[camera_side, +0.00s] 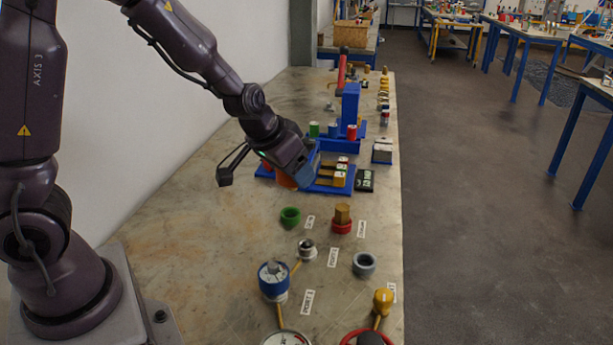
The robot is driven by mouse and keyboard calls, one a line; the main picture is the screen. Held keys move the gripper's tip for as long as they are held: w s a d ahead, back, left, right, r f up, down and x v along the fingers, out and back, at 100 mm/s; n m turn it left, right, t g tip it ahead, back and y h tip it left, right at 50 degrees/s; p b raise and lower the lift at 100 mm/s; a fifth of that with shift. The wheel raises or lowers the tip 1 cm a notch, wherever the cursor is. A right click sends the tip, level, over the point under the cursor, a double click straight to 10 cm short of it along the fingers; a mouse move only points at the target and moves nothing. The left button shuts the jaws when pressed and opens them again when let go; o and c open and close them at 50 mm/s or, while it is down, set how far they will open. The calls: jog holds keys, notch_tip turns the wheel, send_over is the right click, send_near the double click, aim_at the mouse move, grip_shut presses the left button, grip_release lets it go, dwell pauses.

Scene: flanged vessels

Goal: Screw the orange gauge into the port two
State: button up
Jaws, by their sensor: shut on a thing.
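My gripper (300,176) is over the far middle of the bench, beside the blue fixture. An orange part (285,181), which looks like the orange gauge, shows just under it, partly hidden by the wrist. The gripper appears shut on it; the fingertips are hard to make out. Nearer the camera, a label that seems to read port 2 (332,257) lies on the bench. A silver fitting (307,249) is to its left and a grey ring-shaped fitting (364,263) to its right. I cannot tell which is port two. The gripper is well away from both.
A green ring (290,217), a red ring with a brass plug (342,222), a blue-topped fitting (273,281) and a yellow knob (383,300) stand on the bench (220,260). The blue fixture (350,105) rises behind. The bench's left middle is clear.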

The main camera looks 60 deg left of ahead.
jog(key=s+a+f+m+h, duration=0.15)
jog(key=a+f, duration=0.35)
jog(key=f, duration=0.5)
jog(key=w+d+m+h, duration=0.2)
jog(key=w+d+m, duration=0.2)
jog(key=d+m, duration=0.1)
jog(key=shift+w+r+g, duration=0.25)
jog(key=shift+w+g, duration=0.05)
jog(key=shift+d, duration=0.1)
jog(key=shift+f, duration=2.5)
jog(key=shift+f, duration=0.25)
